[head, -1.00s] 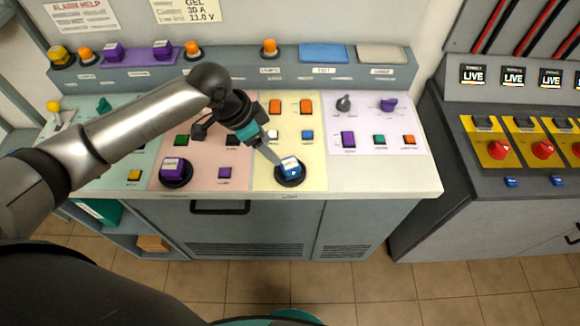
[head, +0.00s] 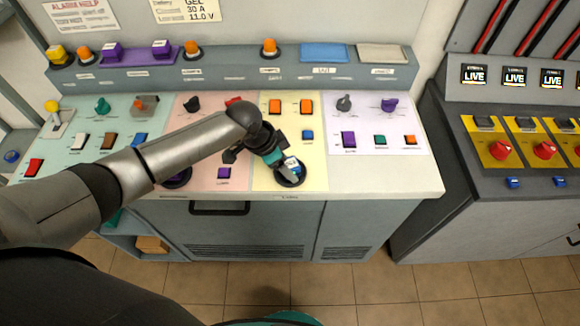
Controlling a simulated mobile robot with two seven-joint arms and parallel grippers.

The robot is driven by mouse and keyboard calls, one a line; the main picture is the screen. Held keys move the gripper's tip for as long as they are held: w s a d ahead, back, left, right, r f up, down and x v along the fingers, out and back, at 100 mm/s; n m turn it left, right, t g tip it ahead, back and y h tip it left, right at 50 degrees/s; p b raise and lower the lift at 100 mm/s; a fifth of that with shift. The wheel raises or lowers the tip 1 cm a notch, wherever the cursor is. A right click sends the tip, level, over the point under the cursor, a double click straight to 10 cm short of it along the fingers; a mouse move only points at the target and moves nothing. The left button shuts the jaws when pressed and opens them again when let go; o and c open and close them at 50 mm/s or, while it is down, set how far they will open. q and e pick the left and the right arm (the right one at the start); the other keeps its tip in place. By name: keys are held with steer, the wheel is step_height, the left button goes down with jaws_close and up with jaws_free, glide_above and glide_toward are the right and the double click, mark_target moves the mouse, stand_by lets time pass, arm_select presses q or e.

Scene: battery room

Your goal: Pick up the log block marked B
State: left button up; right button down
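My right gripper is not in view.
The console top (head: 380,180) carries several switches and coloured buttons around my gripper. A raised back ledge (head: 230,72) holds orange lamps and purple blocks. A dark cabinet with red knobs (head: 503,149) stands to the right. The console's front right is clear.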

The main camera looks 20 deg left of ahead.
arm_select(q)
steer(key=shift+c, duration=0.3)
jaws_close()
steer(key=shift+r, duration=0.1)
